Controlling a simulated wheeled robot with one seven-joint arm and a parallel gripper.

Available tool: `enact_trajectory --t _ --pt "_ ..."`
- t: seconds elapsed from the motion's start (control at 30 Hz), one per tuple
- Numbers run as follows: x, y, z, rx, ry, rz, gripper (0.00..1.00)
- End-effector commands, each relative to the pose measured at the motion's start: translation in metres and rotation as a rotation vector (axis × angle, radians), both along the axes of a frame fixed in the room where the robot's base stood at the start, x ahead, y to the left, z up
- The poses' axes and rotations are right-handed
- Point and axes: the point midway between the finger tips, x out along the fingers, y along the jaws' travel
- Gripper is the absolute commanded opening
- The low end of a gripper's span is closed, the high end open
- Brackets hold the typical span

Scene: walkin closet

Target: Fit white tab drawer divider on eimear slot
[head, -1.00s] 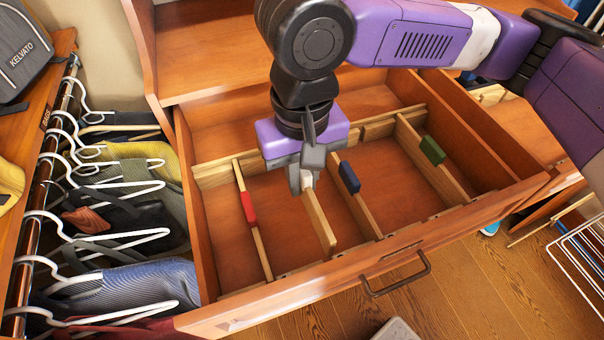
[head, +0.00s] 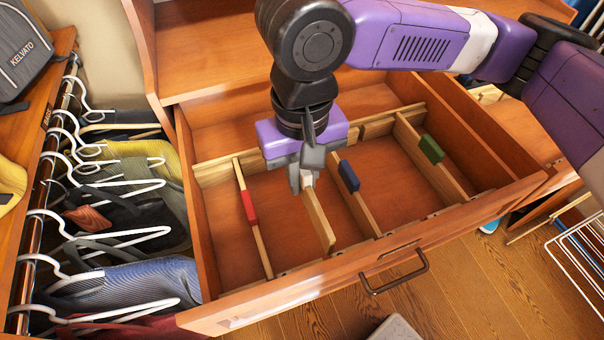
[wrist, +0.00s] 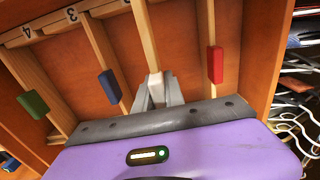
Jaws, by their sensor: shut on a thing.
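The white tab drawer divider (head: 319,222) is a thin wooden board inside the open drawer (head: 300,290), between the red-tabbed divider (head: 250,207) and the blue-tabbed divider (head: 349,177). My gripper (head: 304,182) is shut on its white tab from above. The tab also shows between the fingers in the wrist view (wrist: 155,86). The board runs toward the notched front rail; I cannot tell whether its ends sit in slots. My gripper hides its rear end in the head view. The numbers 3 and 4 show on the rail (wrist: 50,24) in the wrist view; no name is readable.
A green-tabbed divider (head: 431,150) stands at the right of the drawer. White hangers with clothes (head: 120,240) crowd the drawer's left side. The bay between the red and white dividers is empty. A wire rack (head: 578,265) stands at the far right.

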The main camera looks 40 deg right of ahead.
Motion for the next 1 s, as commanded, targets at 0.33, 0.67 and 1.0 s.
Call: enact_trajectory --t 0.33,0.67,1.0 --pt "0.0 0.0 -0.003 0.001 0.0 0.0 0.0" --pt "0.0 0.0 -0.012 0.001 0.0 0.0 0.0" --pt "0.0 0.0 -0.022 0.001 0.0 -0.001 0.0"
